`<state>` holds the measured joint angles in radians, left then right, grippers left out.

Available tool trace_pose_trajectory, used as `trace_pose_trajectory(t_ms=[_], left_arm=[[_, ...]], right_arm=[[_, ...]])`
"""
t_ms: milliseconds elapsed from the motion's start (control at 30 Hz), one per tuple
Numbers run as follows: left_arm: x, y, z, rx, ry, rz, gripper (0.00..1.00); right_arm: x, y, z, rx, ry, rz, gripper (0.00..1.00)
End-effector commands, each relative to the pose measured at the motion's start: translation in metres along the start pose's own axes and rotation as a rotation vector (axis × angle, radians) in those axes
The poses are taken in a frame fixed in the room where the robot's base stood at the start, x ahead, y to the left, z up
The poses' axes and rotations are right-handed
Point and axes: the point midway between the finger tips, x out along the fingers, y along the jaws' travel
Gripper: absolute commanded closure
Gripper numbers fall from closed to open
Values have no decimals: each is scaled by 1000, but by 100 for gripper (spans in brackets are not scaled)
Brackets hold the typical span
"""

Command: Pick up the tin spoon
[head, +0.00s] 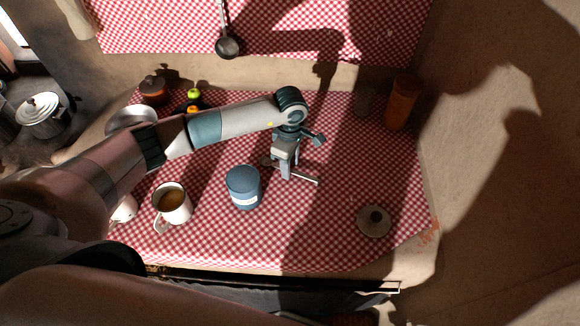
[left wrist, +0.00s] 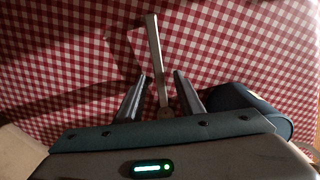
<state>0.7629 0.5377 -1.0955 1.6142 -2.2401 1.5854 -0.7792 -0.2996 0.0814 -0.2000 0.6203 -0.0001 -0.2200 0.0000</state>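The tin spoon (head: 306,180) lies on the red checked cloth under my left gripper (head: 285,172), and its handle points to the lower right in the head view. In the left wrist view the spoon (left wrist: 155,45) runs lengthwise between the two fingers of my left gripper (left wrist: 159,76). The fingers are apart, with a gap to the spoon on each side, so the gripper is open. The near end of the spoon is partly hidden by the gripper body. My right gripper is not in view.
A blue canister (head: 243,190) stands close left of the spoon, also seen in the left wrist view (left wrist: 262,108). A mug of brown drink (head: 173,203) is farther left. A round lid (head: 374,221) lies at right; a brown jar (head: 401,100) stands behind. Cloth between is clear.

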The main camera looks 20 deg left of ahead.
Motion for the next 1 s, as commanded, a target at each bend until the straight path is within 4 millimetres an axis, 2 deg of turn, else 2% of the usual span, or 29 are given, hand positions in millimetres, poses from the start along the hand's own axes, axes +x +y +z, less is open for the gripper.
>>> trace_pose_trajectory(t_ms=[200, 600, 633, 767, 1000], left_arm=[[11, 0, 0, 1, 0, 0, 66], [11, 0, 0, 1, 0, 1, 66], [11, 0, 0, 1, 0, 1, 70], [11, 0, 0, 1, 0, 1, 100], [11, 0, 0, 1, 0, 1, 100]], right_arm=[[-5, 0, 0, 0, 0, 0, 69], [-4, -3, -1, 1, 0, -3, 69], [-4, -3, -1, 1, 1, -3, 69], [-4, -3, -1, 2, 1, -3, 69], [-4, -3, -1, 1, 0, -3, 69]])
